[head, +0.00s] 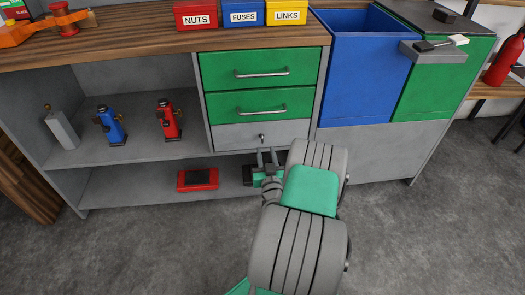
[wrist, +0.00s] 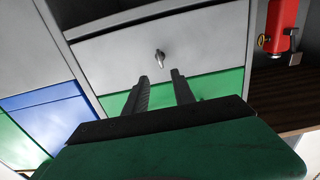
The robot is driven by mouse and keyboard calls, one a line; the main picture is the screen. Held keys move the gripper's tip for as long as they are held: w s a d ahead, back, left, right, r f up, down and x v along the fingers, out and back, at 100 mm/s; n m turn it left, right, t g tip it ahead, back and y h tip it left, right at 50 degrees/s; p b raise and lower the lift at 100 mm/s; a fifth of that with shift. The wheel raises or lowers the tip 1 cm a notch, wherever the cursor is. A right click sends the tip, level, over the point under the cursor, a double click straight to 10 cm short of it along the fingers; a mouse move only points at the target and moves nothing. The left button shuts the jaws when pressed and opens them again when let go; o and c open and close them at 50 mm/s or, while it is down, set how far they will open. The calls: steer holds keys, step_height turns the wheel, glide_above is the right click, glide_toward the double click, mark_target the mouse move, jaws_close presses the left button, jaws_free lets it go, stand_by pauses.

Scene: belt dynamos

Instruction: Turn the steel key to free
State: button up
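The small steel key (head: 262,138) sits in the middle of the grey bottom drawer (head: 232,136), below two green drawers. In the wrist view the key (wrist: 160,56) stands out from the drawer front, seen beyond my fingertips and roughly between their lines. My gripper (head: 267,157) is just below and in front of the key in the head view. In the wrist view my gripper (wrist: 159,80) has its two fingers apart, with nothing between them. The key appears clear of both fingers. Whether the key sits at free or locked cannot be read.
A blue dynamo (head: 110,125) and a red dynamo (head: 168,119) stand on the shelf at left, beside a grey block (head: 61,127). A red tray (head: 198,179) lies on the lower shelf. A blue bin (head: 365,70) stands right of the drawers. The floor in front is open.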

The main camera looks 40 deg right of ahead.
mark_target(262, 138)
steer(key=p+x, duration=0.2)
steer(key=x, duration=0.5)
steer(key=shift+w, duration=0.35)
steer(key=shift+r, duration=0.1)
steer(key=shift+c, duration=0.3)
jaws_close()
steer(key=shift+a, duration=0.15)
